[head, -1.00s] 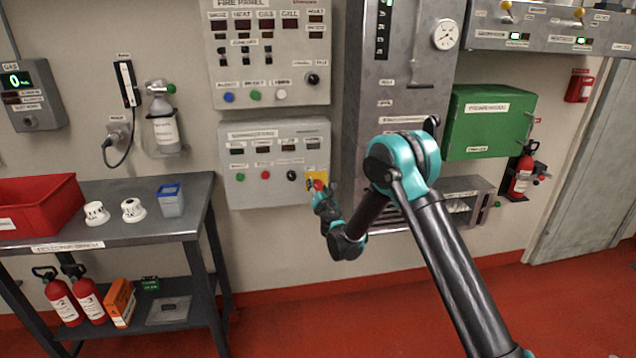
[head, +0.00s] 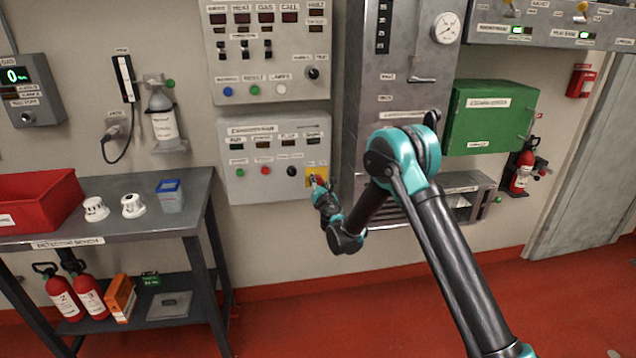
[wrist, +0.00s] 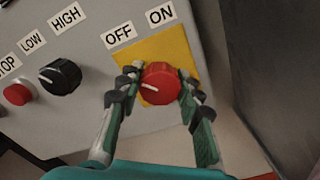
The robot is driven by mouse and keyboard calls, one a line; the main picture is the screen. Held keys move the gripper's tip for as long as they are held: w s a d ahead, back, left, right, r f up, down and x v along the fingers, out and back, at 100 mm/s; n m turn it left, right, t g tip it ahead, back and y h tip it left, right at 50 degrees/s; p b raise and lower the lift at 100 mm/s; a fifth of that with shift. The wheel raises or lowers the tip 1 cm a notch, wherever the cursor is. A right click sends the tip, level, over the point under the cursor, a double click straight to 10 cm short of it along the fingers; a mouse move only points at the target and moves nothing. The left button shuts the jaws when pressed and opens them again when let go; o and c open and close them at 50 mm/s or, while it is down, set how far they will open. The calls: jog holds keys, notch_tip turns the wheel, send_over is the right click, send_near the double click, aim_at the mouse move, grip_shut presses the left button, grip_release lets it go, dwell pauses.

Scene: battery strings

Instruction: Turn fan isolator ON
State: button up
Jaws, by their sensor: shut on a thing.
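The fan isolator is a round red knob (wrist: 161,82) on a yellow plate (wrist: 137,52), with OFF and ON labels above it. The white mark on the knob lies at its left side, toward the OFF side. My gripper (wrist: 155,88) has one finger on each side of the knob and is shut on it. In the head view, the yellow plate (head: 314,170) sits at the lower right corner of a grey control box (head: 228,165), and my gripper (head: 319,184) partly hides the knob.
A black rotary knob (wrist: 60,77) and a red stop button (wrist: 18,93) are left of the plate. A tall grey cabinet (head: 400,95) stands close to the right. A workbench (head: 110,220) stands at the left. Red floor is open in front.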

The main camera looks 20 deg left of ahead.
jog(key=m, duration=0.8)
jog(key=shift+f+m, duration=0.1)
jog(key=shift+m, duration=0.2)
jog(key=m, duration=0.4)
jog(key=shift+m, duration=0.3)
jog(key=m, duration=0.4)
jog(key=shift+f, duration=0.1)
jog(key=shift+m, duration=0.3)
jog(key=o, duration=1.2)
jog(key=shift+c, duration=0.2)
